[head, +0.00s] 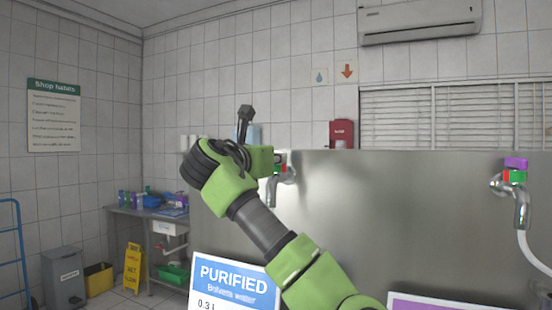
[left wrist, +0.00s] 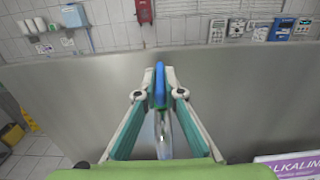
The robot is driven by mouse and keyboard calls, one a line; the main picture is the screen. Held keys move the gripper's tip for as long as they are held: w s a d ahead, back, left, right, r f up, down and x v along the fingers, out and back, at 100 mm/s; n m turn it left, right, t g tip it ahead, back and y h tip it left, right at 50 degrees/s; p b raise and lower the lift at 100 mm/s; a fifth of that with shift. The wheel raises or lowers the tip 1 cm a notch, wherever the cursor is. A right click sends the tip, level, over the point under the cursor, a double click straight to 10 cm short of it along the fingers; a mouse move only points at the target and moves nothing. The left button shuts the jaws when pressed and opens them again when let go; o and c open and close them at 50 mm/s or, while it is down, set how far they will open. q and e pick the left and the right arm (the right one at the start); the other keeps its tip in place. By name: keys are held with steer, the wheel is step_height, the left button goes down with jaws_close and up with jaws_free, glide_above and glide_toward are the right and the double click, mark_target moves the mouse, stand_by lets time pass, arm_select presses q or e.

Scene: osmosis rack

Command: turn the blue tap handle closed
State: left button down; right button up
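The blue tap handle (left wrist: 159,86) shows in the left wrist view, upright between my left gripper's fingertips (left wrist: 158,76). Both fingers lean inward and appear to press on its two sides. The chrome tap (left wrist: 164,132) runs below it between the fingers. In the head view the tap (head: 281,186) sticks out from the steel panel, and my left gripper (head: 278,160) is at its top, where it hides the blue handle. Small green and red marks show there beside the gripper. My right gripper is not in view.
The steel panel (head: 400,215) stands right behind the tap. A second tap (head: 521,205) with a purple handle (head: 516,162) is at the right. A blue-and-white PURIFIED sign (head: 233,284) stands below. A sink table, yellow floor sign (head: 133,267) and bin (head: 64,278) are far left.

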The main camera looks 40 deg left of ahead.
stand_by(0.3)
